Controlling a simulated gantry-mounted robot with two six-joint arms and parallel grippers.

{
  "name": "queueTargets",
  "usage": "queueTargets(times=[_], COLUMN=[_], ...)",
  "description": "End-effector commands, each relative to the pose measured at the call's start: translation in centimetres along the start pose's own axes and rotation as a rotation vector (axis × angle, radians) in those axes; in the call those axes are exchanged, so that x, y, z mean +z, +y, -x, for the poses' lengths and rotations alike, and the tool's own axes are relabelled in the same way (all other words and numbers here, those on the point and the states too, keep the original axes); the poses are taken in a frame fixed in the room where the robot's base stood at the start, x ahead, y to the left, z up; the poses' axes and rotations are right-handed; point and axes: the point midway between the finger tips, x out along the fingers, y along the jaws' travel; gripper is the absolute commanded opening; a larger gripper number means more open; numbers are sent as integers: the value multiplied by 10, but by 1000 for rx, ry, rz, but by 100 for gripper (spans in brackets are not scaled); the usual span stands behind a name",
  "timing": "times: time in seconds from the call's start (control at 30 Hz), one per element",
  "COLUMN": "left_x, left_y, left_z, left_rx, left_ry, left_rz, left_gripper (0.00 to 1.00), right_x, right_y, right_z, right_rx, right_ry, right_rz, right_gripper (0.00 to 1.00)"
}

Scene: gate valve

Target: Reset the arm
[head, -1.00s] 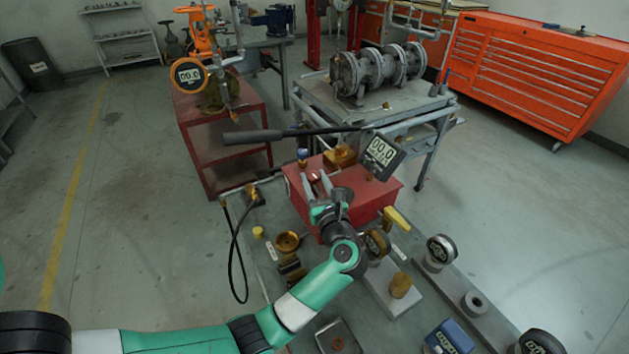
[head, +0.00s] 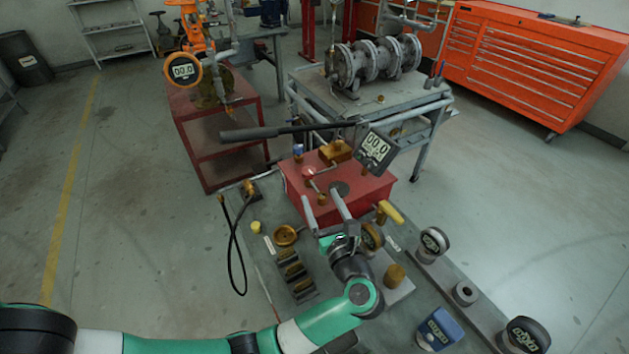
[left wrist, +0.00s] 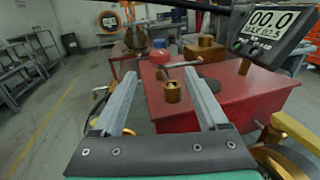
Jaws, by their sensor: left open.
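My left arm comes in from the lower left in the head view. Its gripper (head: 326,208) is open and empty, with its fingers pointing at the near side of the red pump box (head: 350,191). In the left wrist view both fingers (left wrist: 163,85) are spread wide, with the top of the red box (left wrist: 225,92) beyond and between them. A small brass fitting (left wrist: 172,91) shows between the fingers, apart from both. My right gripper is not in view.
A digital gauge (head: 376,151) and a long black lever (head: 285,131) stand above the box. A yellow-handled valve (head: 390,211), round gauges (head: 433,242) and a blue device (head: 440,329) occupy the bench. A black hose (head: 234,255) hangs off its left edge. Open floor lies left.

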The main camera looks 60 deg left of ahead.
Motion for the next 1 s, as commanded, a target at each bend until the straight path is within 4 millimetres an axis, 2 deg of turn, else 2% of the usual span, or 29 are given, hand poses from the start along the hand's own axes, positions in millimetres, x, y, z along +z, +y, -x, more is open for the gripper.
queueTargets(times=[0.1,0.2,0.8,0.87,0.97,1.0], left_x=[1,0,2,15,59,84], left_y=[-1,0,0,-1,-4,-1], left_z=[19,25,25,23,17,15], left_rx=[-2,-1,2,8,25,41], left_ry=[1,0,0,0,-7,-30], left_rz=[-1,0,0,12,93,144], left_gripper=[76,76,76,76,76,76], right_x=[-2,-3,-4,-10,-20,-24], right_y=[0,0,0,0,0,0], right_z=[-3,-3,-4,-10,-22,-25], right_rx=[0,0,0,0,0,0], right_ry=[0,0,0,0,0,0], right_rz=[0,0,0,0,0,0], right_gripper=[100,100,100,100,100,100])
